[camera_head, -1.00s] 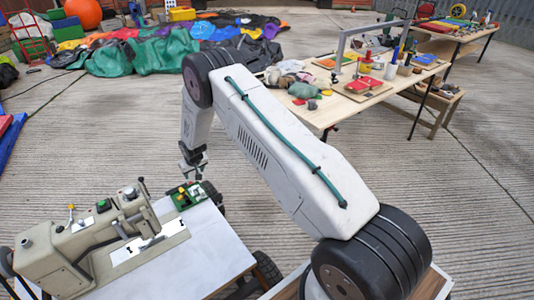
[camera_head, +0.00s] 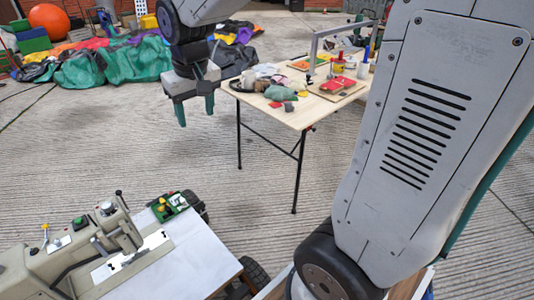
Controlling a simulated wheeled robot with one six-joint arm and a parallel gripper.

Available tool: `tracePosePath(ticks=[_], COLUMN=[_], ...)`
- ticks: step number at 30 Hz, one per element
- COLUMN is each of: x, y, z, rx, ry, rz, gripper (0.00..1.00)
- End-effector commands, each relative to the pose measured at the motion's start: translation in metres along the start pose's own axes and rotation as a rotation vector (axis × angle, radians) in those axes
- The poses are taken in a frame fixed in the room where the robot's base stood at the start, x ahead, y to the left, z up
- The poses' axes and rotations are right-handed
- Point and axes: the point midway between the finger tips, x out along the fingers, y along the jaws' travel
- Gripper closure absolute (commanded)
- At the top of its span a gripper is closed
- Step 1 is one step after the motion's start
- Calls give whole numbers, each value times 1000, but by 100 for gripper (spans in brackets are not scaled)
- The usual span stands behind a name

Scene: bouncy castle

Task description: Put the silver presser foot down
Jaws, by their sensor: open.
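The beige sewing machine (camera_head: 75,250) stands on a white-topped table at the lower left. Its head end faces right, above a bright metal plate (camera_head: 130,257). The silver presser foot is too small to make out under the head. My gripper (camera_head: 196,115) hangs in the upper middle, fingers pointing down, open and empty. It is up in the air, well apart from the sewing machine, above open floor in the picture.
A green block with small parts (camera_head: 170,206) sits at the white tabletop's (camera_head: 200,250) back edge. A wooden table (camera_head: 300,118) with cloths, trays and tools stands behind, right of my gripper. Colourful fabric (camera_head: 90,68) lies at the back left. Concrete floor between is clear.

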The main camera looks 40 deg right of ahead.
Motion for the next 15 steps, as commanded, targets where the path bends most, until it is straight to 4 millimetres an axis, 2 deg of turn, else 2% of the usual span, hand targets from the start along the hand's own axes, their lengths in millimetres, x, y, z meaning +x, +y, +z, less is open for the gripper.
tracePosePath(ticks=[1, 6, 9, 12, 15], x=[-17, -50, -60, -63, -64], y=[1, 3, 4, 4, 4], z=[24, 108, 154, 190, 216], rx=[0, -1, -3, -4, -6], ry=[0, -32, -49, -65, -77], rz=[-1, -6, -9, -12, -14], gripper=[44, 44, 44, 44, 44])
